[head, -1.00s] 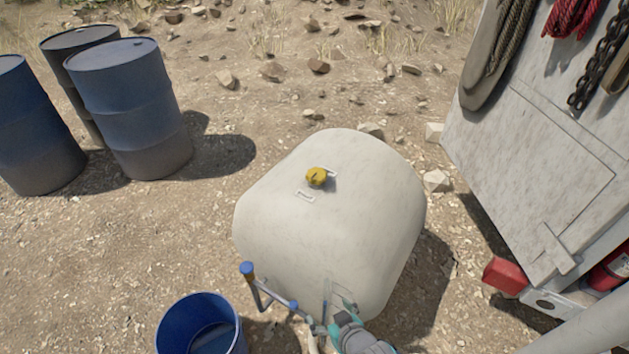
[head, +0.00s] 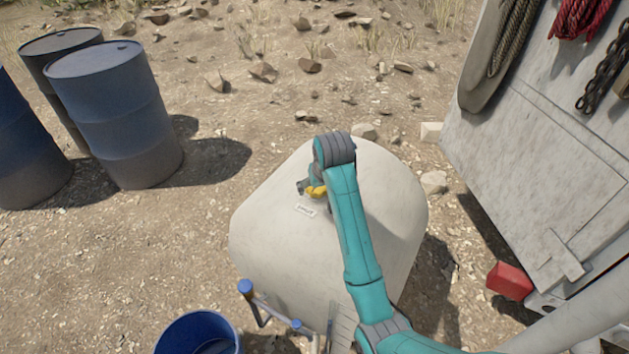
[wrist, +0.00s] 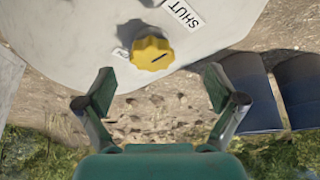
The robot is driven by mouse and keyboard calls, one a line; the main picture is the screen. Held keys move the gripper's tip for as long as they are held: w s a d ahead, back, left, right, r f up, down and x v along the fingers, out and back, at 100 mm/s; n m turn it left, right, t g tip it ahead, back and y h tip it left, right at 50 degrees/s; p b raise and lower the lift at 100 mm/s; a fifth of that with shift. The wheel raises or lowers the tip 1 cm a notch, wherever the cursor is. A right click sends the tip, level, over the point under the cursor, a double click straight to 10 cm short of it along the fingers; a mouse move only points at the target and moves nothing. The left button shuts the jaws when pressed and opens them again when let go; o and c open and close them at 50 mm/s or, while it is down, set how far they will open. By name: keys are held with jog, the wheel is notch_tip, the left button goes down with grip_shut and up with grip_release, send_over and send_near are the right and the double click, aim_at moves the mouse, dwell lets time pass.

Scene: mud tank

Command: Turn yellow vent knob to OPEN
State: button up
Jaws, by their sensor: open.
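The yellow knob (head: 316,191) sits on top of the pale rounded tank (head: 265,235). In the wrist view the knob (wrist: 150,48) has a scalloped edge and a short dark line, which lies toward the right of its face. A white label reading SHUT (wrist: 184,14) is beside it at the upper right. In the head view my arm hides most of the gripper.
Blue drums (head: 118,120) stand at the left. A pale cabinet (head: 540,180) with hanging ropes and chain is at the right. Ground beyond the tank has scattered rocks.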

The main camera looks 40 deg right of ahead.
aim_at(317, 189)
notch_tip(317, 189, up, 4)
jog(key=w+d, duration=0.2)
jog(key=shift+g, duration=0.3)
jog(key=x, duration=1)
jog(key=shift+s+f, duration=0.2)
jog(key=shift+f, duration=0.2)
jog(key=c, duration=1.1)
